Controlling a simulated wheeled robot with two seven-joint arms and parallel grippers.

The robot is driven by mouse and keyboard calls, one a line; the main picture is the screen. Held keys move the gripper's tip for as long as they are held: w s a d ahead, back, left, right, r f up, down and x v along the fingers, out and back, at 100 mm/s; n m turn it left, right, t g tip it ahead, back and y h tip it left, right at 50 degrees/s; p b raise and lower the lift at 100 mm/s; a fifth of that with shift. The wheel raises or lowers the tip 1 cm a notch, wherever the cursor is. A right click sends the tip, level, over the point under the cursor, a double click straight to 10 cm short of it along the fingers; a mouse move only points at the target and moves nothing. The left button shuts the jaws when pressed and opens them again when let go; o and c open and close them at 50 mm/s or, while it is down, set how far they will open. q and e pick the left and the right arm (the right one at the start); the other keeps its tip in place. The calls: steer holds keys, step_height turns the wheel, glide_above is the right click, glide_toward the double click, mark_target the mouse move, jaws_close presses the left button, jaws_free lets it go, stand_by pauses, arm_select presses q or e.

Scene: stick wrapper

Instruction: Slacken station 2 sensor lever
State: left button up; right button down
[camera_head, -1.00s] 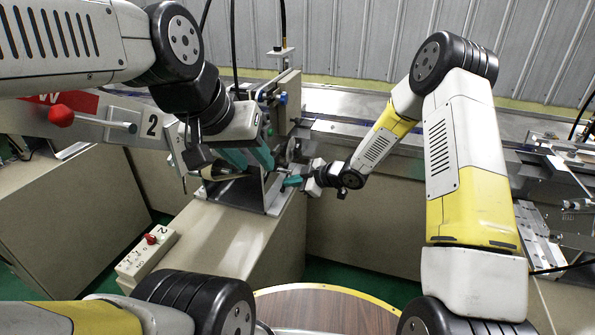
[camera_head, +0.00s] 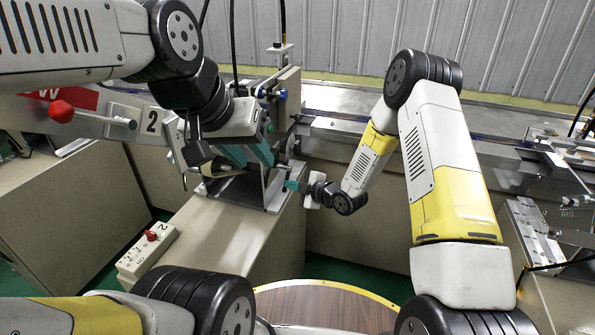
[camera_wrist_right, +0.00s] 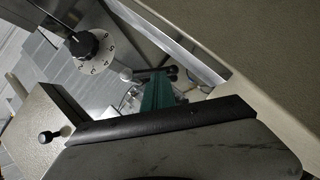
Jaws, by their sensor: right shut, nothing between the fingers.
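The station 2 machine, marked by a "2" plate (camera_head: 151,121), stands at centre left. My right gripper (camera_head: 290,185) is shut and empty at the right side of its metal bracket (camera_head: 273,194). In the right wrist view its teal fingers (camera_wrist_right: 157,92) point into the machine, their tips close to a small dark-ended lever (camera_wrist_right: 172,72). I cannot tell whether they touch, or whether this is the sensor lever. My left gripper (camera_head: 250,155) is above and left of the bracket, its teal fingers angled down; what lies between them is unclear.
A black numbered dial (camera_wrist_right: 88,45) and a round metal knob (camera_wrist_right: 126,75) are near the right fingers. A red-knobbed handle (camera_head: 61,111) and a switch box (camera_head: 148,250) are on the left. A round wooden table (camera_head: 315,306) is in front.

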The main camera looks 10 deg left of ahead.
steer(key=w+f+n+t+y, duration=0.1)
steer(key=f+n+t, duration=0.1)
steer(key=shift+w+n, duration=0.15)
steer(key=shift+n, duration=0.15)
steer(key=shift+f, duration=0.2)
steer(key=shift+r, duration=0.1)
stand_by(0.6)
